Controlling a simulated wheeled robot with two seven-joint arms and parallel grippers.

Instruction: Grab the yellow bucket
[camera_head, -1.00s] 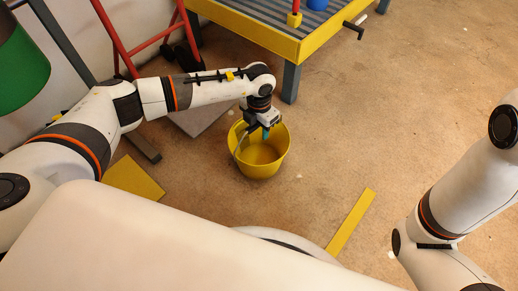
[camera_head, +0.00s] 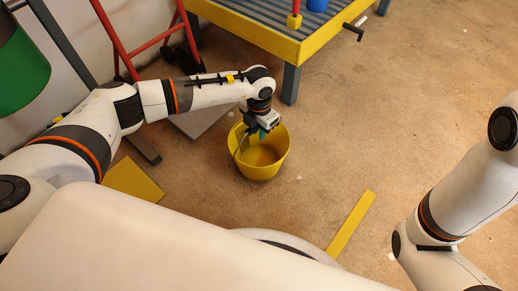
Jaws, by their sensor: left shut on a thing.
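The yellow bucket (camera_head: 262,165) stands upright on the brown floor (camera_head: 330,130) near the middle of the head view. My left gripper (camera_head: 258,135) comes down over the bucket's back left rim and is shut on the bucket. The fingertips are small here and partly hidden by the wrist. A thin curved grey handle shows along the bucket's left side, below my gripper. My right arm shows at the right edge, but its gripper is outside the view.
A yellow-edged table (camera_head: 275,40) with a striped top stands behind the bucket. A red hand truck (camera_head: 125,50) leans at the back left. A green object (camera_head: 22,75) is at the upper left. Yellow floor strips lie left and right.

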